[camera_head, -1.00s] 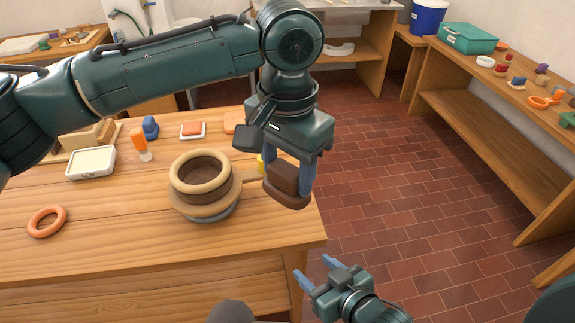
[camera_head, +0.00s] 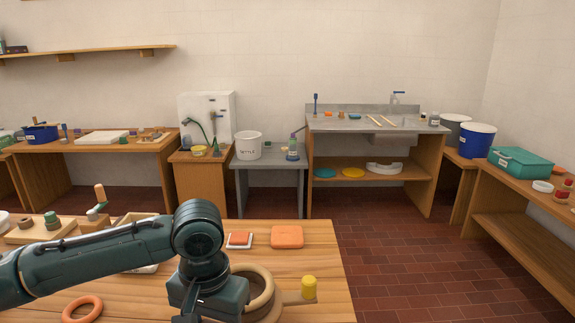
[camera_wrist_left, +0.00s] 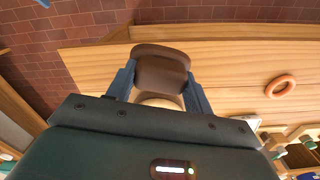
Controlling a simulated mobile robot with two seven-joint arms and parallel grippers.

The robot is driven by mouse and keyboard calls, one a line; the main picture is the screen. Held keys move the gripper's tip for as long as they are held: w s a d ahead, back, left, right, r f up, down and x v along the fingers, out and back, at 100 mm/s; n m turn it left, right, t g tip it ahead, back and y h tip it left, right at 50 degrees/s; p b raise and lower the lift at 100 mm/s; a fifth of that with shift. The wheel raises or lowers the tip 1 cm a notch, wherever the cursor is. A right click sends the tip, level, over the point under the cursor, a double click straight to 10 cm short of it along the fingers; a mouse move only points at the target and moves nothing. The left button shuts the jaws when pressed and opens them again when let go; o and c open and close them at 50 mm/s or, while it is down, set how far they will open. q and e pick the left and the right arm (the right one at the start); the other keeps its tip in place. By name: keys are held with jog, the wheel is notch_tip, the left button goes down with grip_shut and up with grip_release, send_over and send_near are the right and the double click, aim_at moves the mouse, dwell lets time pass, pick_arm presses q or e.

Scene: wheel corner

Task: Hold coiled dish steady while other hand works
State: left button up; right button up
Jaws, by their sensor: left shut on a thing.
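The coiled dish stands on the near wooden table at the bottom of the head view; its tan top rim (camera_head: 267,288) shows, and my left arm hides its left part. My left gripper (camera_wrist_left: 160,77) is shut on a brown rounded block (camera_wrist_left: 162,66), seen between its blue fingers in the wrist view. A pale round edge (camera_wrist_left: 160,101) shows just beneath the block; I cannot tell whether it belongs to the dish or whether they touch. In the head view the left fingers are out of frame. My right gripper is not in view.
An orange ring (camera_head: 83,308) lies on the table at left. A yellow-topped item (camera_head: 309,287) stands right of the dish. An orange block (camera_head: 288,237) and a small tray (camera_head: 239,246) lie behind it. Tiled floor (camera_head: 405,265) is open to the right.

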pick_arm(q)
jog(key=s+a+f+n, duration=0.2)
jog(key=a+f+n, duration=0.1)
jog(key=a, duration=0.5)
jog(key=shift+s, duration=0.2)
jog(key=shift+f, duration=0.1)
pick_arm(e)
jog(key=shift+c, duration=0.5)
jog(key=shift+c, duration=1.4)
pick_arm(q)
jog(key=shift+w+a, duration=0.1)
jog(key=shift+w, duration=0.05)
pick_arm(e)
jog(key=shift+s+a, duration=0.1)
